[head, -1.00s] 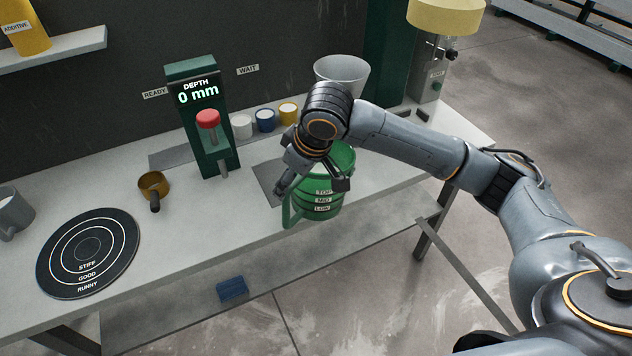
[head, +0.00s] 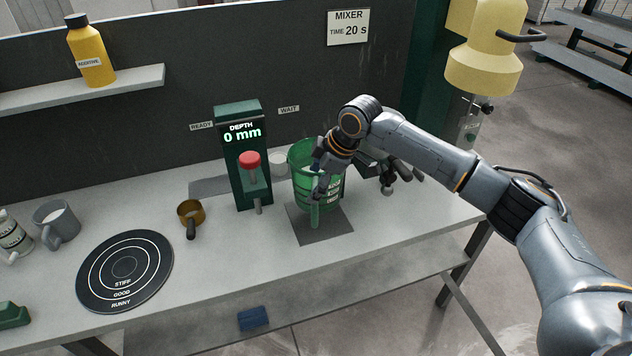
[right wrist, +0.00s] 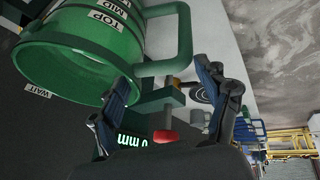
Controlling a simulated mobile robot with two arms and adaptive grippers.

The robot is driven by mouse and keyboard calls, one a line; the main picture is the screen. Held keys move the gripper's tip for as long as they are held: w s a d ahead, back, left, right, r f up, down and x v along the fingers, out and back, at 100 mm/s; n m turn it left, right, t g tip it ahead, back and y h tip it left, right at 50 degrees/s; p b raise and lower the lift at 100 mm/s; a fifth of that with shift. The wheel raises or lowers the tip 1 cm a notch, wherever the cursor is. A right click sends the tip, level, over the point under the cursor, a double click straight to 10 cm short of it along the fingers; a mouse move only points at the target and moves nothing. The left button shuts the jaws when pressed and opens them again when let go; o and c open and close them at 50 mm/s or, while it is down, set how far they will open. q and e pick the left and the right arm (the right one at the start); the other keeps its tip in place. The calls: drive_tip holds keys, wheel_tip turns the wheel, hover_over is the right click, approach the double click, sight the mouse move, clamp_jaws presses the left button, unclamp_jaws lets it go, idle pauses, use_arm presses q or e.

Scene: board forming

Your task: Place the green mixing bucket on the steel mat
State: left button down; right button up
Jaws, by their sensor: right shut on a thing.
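The green mixing bucket (head: 302,164) is upright at the steel mat (head: 330,232), with its handle toward the front. The mat is a dark grey square on the bench, and its front part shows bare. The bucket's base is over the rear part of the mat; I cannot tell whether it touches. My right gripper (head: 318,188) is shut on the bucket's handle. In the right wrist view the bucket (right wrist: 75,55) is at upper left, its handle running to between my fingers (right wrist: 165,88). My left gripper is not in view.
The depth press (head: 240,175) with a red knob stands left of the bucket. A white cup (head: 278,162) is behind it. A brass pan (head: 190,213), a ringed black disc (head: 125,268) and a grey jug (head: 57,222) are further left. The bench front right is clear.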

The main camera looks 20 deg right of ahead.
drive_tip(key=shift+w+a+r, duration=0.1)
drive_tip(key=shift+r, duration=0.2)
drive_tip(key=shift+r+p, duration=0.15)
drive_tip(key=shift+p, duration=0.55)
drive_tip(key=shift+f+b, duration=0.35)
drive_tip(key=shift+f, duration=0.2)
wheel_tip(320, 180, down, 7)
drive_tip(key=b, duration=0.2)
drive_tip(key=shift+f, duration=0.25)
drive_tip(key=o, duration=1.8)
drive_tip(key=shift+o, duration=0.2)
drive_tip(key=shift+s, duration=0.25)
drive_tip(key=shift+f, duration=0.1)
